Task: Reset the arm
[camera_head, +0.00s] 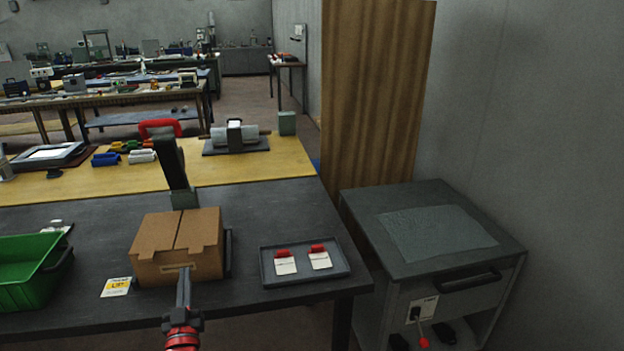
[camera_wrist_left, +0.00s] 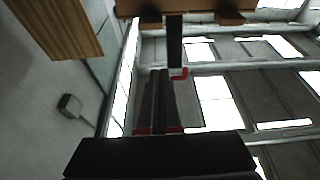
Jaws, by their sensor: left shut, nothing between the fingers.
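My left gripper (camera_head: 183,275) comes up from the bottom edge in the head view, its slim grey fingers together and empty. They overlap the front of a brown cardboard box (camera_head: 157,268) in the picture; I cannot tell whether they touch it. The dark fingers (camera_wrist_left: 158,100) also show in the left wrist view, close together with nothing between them. My right gripper is in neither view.
The dark table (camera_head: 265,213) holds a green bin (camera_head: 22,285) at left, a yellow-white label card (camera_head: 116,287), and a grey tray (camera_head: 318,277) with two red-and-white items. A grey cabinet (camera_head: 365,205) stands right, near a wooden panel (camera_head: 375,90).

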